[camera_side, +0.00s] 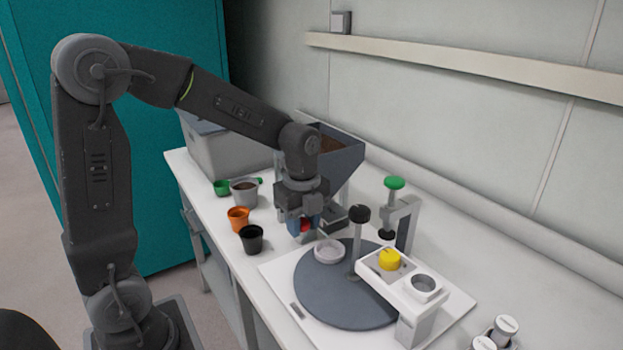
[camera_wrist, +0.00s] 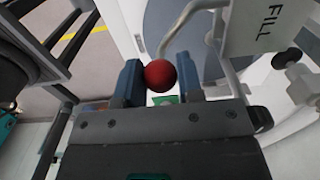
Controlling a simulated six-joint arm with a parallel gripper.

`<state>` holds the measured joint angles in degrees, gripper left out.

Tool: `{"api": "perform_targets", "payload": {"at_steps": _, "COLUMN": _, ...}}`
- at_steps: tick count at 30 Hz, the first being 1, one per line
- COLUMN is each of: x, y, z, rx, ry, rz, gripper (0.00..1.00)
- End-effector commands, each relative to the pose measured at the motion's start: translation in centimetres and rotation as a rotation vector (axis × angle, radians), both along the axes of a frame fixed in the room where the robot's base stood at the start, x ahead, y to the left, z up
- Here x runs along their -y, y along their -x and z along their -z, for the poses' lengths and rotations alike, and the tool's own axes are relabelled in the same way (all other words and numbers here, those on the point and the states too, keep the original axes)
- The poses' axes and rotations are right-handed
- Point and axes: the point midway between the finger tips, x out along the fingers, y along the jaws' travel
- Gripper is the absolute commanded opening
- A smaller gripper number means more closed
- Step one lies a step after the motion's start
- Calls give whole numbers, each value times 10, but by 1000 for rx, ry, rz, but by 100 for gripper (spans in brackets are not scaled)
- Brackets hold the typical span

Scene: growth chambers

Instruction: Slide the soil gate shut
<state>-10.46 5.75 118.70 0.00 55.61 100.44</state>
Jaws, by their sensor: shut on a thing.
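My gripper (camera_wrist: 160,84) is shut on a red ball knob (camera_wrist: 160,75), with one blue finger on each side of it in the wrist view. In the side view my gripper (camera_side: 305,227) is below the grey soil hopper (camera_side: 343,160), and a bit of the red knob (camera_side: 305,225) shows between the fingers. I take the knob to be the soil gate's handle. The gate plate is hidden behind my gripper, so I cannot tell how far it is open. Brown soil (camera_side: 326,140) shows in the hopper's top.
A grey turntable (camera_side: 330,295) with a clear dish (camera_side: 329,250) lies in front. A post and a white stand with a yellow piece (camera_side: 389,260) rise over it. Orange (camera_side: 238,219) and black (camera_side: 251,239) pots stand to the left. A grey bin (camera_side: 225,152) is behind.

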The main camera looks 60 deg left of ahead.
Motion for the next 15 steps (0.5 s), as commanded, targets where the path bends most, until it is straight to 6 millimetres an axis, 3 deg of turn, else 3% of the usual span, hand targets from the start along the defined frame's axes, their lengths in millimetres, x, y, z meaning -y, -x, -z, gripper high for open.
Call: {"api": "perform_targets", "payload": {"at_steps": 15, "x": -35, "y": 0, "z": -1, "rx": 2, "ry": -1, "rz": -2, "gripper": 21}}
